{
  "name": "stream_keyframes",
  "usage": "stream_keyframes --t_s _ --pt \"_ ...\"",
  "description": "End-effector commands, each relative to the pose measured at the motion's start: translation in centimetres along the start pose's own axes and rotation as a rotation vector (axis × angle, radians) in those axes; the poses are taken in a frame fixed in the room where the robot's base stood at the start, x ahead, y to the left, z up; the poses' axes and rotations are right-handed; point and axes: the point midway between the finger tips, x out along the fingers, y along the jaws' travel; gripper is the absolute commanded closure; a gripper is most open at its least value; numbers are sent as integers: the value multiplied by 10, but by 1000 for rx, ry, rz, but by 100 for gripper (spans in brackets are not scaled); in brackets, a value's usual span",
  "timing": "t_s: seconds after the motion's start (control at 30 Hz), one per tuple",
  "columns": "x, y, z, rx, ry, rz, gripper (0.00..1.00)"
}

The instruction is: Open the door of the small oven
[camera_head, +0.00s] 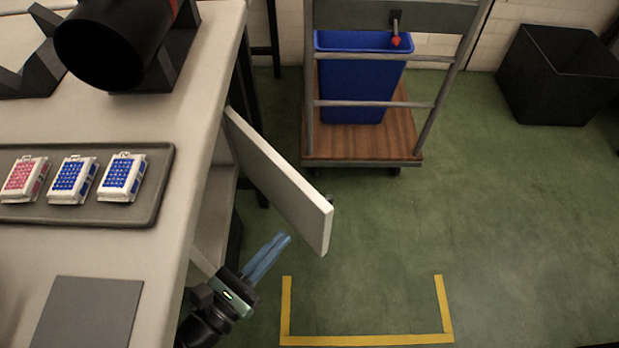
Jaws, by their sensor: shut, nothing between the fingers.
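A white door panel (285,185) stands swung out from the right side of the bench, at an angle to it. An opening with a pale inner surface (212,215) shows between the door and the bench; most of the body behind it is hidden under the bench top. I cannot make out a handle. My gripper (285,239), with bluish fingers, is shut and empty. In the picture it lies just below the door, near the door's free end, on the side toward the opening. A gap shows between the fingertips and the door.
The bench top (185,200) holds a tray (90,216) with several small white boxes, a grey plate (85,315) and a black cylinder (105,45) on a stand. A trolley (350,140) carries a blue bin (355,85). A black box (560,75) stands far right. The green floor around the yellow marking (368,340) is clear.

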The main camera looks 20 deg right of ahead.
Motion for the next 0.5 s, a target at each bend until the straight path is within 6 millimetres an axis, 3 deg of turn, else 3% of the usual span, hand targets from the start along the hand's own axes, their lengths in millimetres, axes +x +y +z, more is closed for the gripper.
stream_keyframes --t_s 0.5 --pt "102 -1 0 1 -3 -5 100"
